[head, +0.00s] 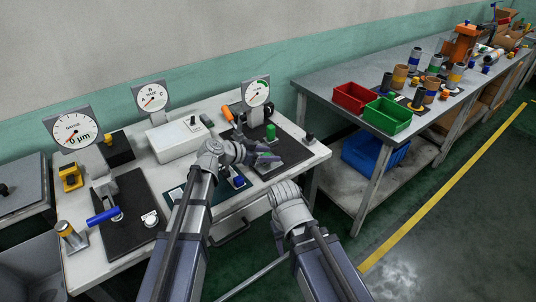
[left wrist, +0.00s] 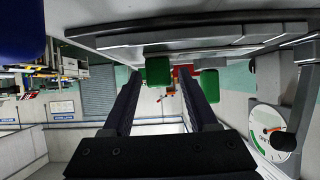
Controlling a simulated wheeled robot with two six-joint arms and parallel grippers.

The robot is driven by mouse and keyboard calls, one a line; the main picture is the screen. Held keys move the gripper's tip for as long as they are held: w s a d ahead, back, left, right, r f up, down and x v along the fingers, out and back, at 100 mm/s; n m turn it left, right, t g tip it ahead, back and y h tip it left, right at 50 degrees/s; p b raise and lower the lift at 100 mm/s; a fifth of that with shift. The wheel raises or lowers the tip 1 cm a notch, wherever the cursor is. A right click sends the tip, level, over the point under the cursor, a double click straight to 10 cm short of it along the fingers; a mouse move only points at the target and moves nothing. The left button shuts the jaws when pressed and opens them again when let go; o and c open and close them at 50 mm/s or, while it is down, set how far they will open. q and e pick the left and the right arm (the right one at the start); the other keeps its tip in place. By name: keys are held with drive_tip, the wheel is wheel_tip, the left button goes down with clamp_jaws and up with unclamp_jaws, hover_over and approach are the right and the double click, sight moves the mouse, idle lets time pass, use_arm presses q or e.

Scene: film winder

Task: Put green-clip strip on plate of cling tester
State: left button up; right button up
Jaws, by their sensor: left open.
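The cling tester (head: 292,158) is a dark base with a round dial (head: 257,93) marked in green, at the right end of the white bench. A green knob-like part (head: 271,131) stands on it. My left gripper (head: 266,156) is open over the tester's front left. In the left wrist view its two dark fingers (left wrist: 161,78) are apart, with a green block (left wrist: 158,70) and another green block (left wrist: 209,86) near the tips. I cannot tell whether these blocks belong to the green-clip strip; no strip shows clearly. My right arm's end is low at centre; its fingers are hidden.
Left on the bench are a white box (head: 180,138), two more dials and a dark base with a blue handle (head: 103,215). On the grey table at right are a red bin (head: 354,97), a green bin (head: 388,115) and several rolls. A gap separates the tables.

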use_arm(q)
drive_tip(key=shift+r, duration=0.15)
drive_tip(key=shift+s+a+r+p, duration=0.1)
drive_tip(key=shift+a+r+p, duration=0.05)
drive_tip(key=shift+r+p, duration=0.15)
drive_tip(key=p+v, duration=0.5)
drive_tip(key=v, duration=0.5)
drive_tip(key=shift+s+a, duration=0.1)
drive_tip(key=shift+a, duration=0.1)
drive_tip(key=shift+s+a+r, duration=0.15)
drive_tip(key=shift+s+a, duration=0.15)
drive_tip(key=shift+a, duration=0.15)
